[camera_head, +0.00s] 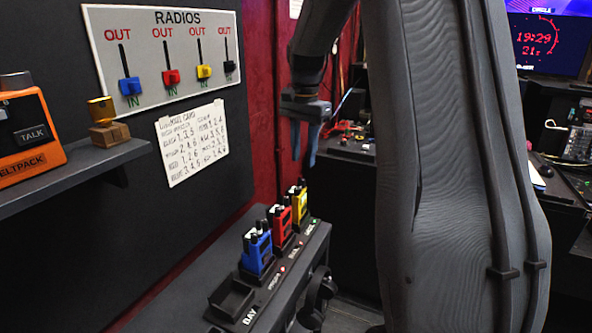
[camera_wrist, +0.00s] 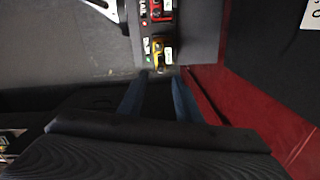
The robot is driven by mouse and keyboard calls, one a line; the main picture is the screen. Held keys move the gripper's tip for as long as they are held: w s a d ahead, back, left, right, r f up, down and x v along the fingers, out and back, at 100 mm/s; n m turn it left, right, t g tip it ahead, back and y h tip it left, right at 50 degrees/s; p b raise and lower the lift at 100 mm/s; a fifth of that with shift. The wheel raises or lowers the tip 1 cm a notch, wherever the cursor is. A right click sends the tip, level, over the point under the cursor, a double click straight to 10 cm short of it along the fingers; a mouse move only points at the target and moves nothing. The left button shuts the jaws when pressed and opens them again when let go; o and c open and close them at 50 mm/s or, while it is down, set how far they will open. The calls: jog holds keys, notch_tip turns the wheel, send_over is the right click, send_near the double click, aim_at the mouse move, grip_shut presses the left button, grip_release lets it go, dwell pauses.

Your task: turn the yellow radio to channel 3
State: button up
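The yellow radio (camera_head: 299,203) stands upright in its slot on a dark charging shelf (camera_head: 325,232), behind the red radio (camera_head: 280,219) and the blue radio (camera_head: 257,250). My gripper (camera_head: 304,157) hangs above and beyond the yellow radio, pointing down, with its two blue fingers apart and nothing between them. In the wrist view the yellow radio (camera_wrist: 160,52) lies just past the fingertips of my gripper (camera_wrist: 162,78), and a green light shows beside it. The radio's channel setting is too small to read.
A RADIOS board (camera_head: 165,50) with colored sliders and a handwritten channel card (camera_head: 191,142) hang on the left wall. An orange beltpack (camera_head: 28,130) sits on a left shelf (camera_head: 75,168). Headphones (camera_head: 318,297) hang at the charging shelf's front. An empty slot (camera_head: 231,298) is nearest.

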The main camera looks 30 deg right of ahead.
aim_at(303, 179)
jog(key=shift+w+d+f, duration=0.1)
jog(key=shift+w+d, duration=0.1)
jog(key=shift+d, duration=0.05)
notch_tip(303, 179, down, 7)
jog(key=shift+a+f+p, duration=0.1)
jog(key=shift+f+p, duration=0.05)
jog(key=shift+p, duration=0.95)
grip_shut()
